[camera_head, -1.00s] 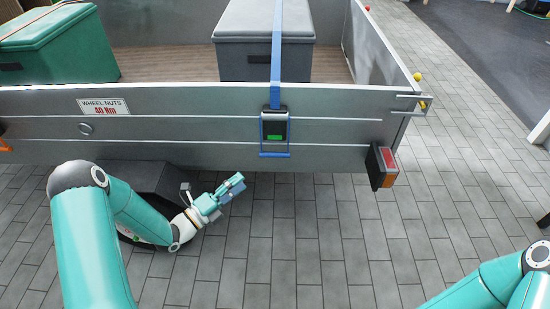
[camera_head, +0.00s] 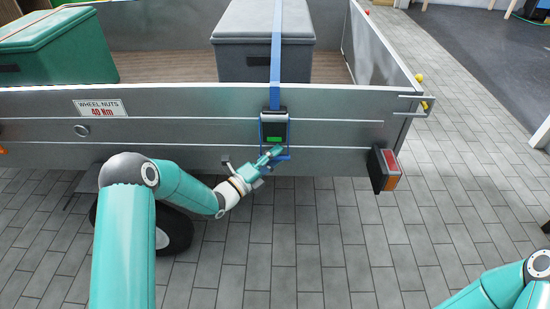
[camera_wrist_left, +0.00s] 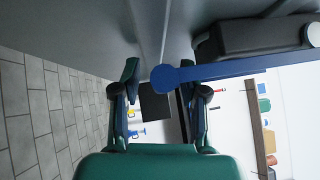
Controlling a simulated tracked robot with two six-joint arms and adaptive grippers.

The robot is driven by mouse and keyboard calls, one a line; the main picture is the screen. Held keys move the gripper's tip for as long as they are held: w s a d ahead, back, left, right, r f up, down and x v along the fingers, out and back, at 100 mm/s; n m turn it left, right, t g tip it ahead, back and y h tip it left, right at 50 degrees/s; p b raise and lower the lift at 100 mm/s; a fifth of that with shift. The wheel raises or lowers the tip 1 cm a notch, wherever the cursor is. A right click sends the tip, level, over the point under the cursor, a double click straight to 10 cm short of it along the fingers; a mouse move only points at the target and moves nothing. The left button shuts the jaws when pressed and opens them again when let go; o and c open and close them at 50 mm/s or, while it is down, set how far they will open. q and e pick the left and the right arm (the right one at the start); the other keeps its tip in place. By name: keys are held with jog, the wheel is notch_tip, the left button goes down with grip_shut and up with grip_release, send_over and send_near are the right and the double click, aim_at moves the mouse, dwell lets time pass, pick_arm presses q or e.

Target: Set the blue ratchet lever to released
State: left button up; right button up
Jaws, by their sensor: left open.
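The blue ratchet lever (camera_head: 289,150) is a U-shaped frame hanging down around the dark ratchet body (camera_head: 274,126) on the trailer's side wall. A green patch shows on the body. In the left wrist view the lever (camera_wrist_left: 240,68) is a blue bar with a rounded end, and that end appears between my fingertips. The ratchet body (camera_wrist_left: 250,36) is dark there. My left gripper (camera_head: 273,154) is at the lever's lower end and covers part of it. Its two fingers (camera_wrist_left: 163,92) are apart. I cannot tell whether they touch the lever. My right gripper is outside the view.
A blue strap (camera_head: 276,50) runs from the ratchet over a grey box (camera_head: 240,60) in the trailer. The grey trailer wall (camera_head: 190,130) is right behind the lever. A red and orange lamp (camera_head: 388,166) sticks out to the right. The paving (camera_head: 320,240) below is clear.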

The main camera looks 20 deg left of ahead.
pick_arm(q)
grip_shut()
jog(key=shift+s, duration=0.1)
dwell(0.4)
